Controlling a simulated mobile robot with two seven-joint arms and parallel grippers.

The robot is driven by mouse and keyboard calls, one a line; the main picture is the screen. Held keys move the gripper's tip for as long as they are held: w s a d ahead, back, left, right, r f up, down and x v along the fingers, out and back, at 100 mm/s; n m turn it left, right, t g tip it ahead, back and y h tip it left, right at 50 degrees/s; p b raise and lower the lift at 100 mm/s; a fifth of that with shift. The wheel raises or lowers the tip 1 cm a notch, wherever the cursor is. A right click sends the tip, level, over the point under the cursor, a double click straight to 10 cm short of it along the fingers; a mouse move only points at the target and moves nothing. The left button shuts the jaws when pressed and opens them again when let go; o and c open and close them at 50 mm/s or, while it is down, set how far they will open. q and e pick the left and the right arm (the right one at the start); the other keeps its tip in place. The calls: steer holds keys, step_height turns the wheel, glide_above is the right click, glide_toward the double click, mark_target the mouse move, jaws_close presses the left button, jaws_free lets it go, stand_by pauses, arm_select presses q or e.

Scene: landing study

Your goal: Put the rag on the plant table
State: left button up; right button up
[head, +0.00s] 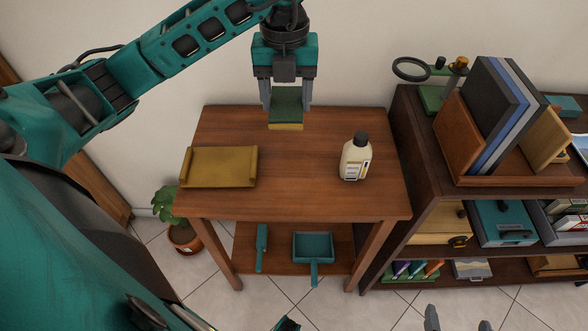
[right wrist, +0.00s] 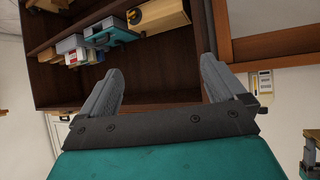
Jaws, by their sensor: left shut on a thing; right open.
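My left gripper (head: 287,100) is above the back of the wooden table (head: 290,195), shut on a green-topped block with a yellow side (head: 286,126). The block looks like a sponge; I cannot tell whether it is the rag, and no separate cloth shows. Whether it touches the table is unclear. A potted plant (head: 180,225) stands on the floor by the table's left leg, not on the tabletop. My right gripper (head: 458,325) is open and empty at the bottom edge; its fingers also show in the right wrist view (right wrist: 158,80).
A mustard tray (head: 218,167) lies at the tabletop's left and a white bottle (head: 355,158) stands at its right. The middle is clear. A dustpan (head: 313,247) and a teal brush (head: 261,248) are on the lower shelf. A dark bookcase (head: 420,180) stands close on the right.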

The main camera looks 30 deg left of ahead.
arm_select(q)
steer(key=b, duration=0.2)
glide_above(288, 177)
step_height(288, 177, down, 15)
steer(key=shift+r, duration=0.1)
step_height(288, 177, down, 4)
steer(key=shift+f, duration=0.3)
arm_select(e)
steer(key=shift+w+a+f+y, duration=0.3)
steer(key=shift+a+f, duration=0.25)
steer(key=shift+a, duration=0.1)
arm_select(q)
steer(key=shift+f+b, duration=0.15)
steer(key=shift+b, duration=0.2)
steer(key=o, duration=1.1)
steer(key=shift+o, duration=0.2)
steer(key=shift+w+r, duration=0.1)
steer(key=shift+r, duration=0.4)
step_height(288, 177, up, 11)
steer(key=p, duration=0.1)
steer(key=shift+r+p, duration=0.2)
steer(key=shift+p, duration=0.2)
arm_select(e)
steer(key=shift+s+d+r, duration=0.15)
steer(key=shift+d+r, duration=0.15)
steer(key=shift+d, duration=0.1)
